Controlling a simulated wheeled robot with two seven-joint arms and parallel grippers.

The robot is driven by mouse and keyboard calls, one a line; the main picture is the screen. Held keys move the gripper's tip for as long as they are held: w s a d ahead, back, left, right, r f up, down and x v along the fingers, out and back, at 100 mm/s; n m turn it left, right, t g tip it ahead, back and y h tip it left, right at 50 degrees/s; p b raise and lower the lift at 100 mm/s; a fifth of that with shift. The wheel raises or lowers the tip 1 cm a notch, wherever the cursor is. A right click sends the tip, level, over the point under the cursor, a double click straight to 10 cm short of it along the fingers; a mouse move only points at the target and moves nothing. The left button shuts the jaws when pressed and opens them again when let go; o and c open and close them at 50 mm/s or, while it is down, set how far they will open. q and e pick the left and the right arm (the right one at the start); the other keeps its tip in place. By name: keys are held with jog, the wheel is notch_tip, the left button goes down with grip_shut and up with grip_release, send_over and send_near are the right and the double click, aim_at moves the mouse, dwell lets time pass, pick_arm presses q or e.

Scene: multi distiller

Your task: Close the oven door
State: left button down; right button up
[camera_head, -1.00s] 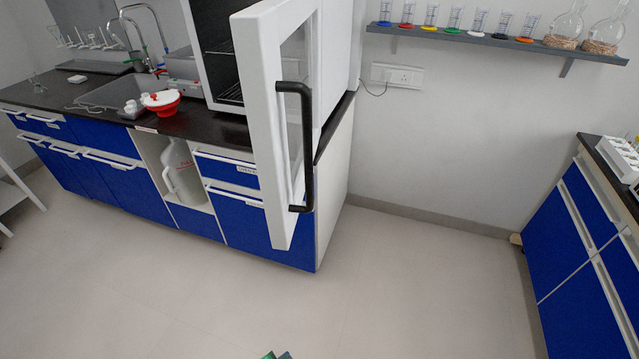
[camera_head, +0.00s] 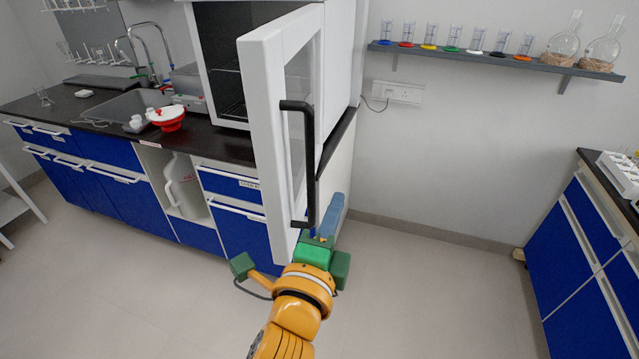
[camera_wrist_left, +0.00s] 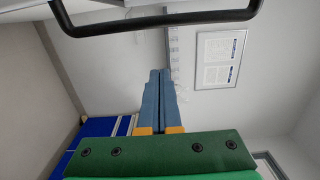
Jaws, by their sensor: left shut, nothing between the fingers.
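The white oven (camera_head: 222,50) stands on the dark counter. Its door (camera_head: 262,130) is wide open, swung out toward me, with a glass pane and a black bar handle (camera_head: 308,165). My left gripper (camera_head: 334,198), green with blue fingers, is at the door's lower corner, just right of the handle's lower end. In the left wrist view the blue fingers (camera_wrist_left: 159,75) are together with nothing between them. The handle (camera_wrist_left: 160,21) crosses the top of that view, apart from the fingertips in the picture. I cannot tell whether the gripper touches the door. My right gripper is not in view.
A red and white container (camera_head: 167,118) and a sink (camera_head: 130,105) are on the counter left of the oven. A wall shelf (camera_head: 480,54) holds glassware. Another blue cabinet (camera_head: 572,250) stands at right. The floor between is clear.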

pick_arm(q)
jog(key=w, duration=0.1)
jog(key=w+a+p, duration=0.1)
jog(key=w, duration=0.1)
jog(key=w+a+p, duration=0.1)
jog(key=w, duration=0.1)
jog(key=shift+w+a, duration=0.2)
jog(key=shift+a, duration=0.05)
jog(key=shift+d, duration=0.1)
jog(key=shift+w, duration=0.1)
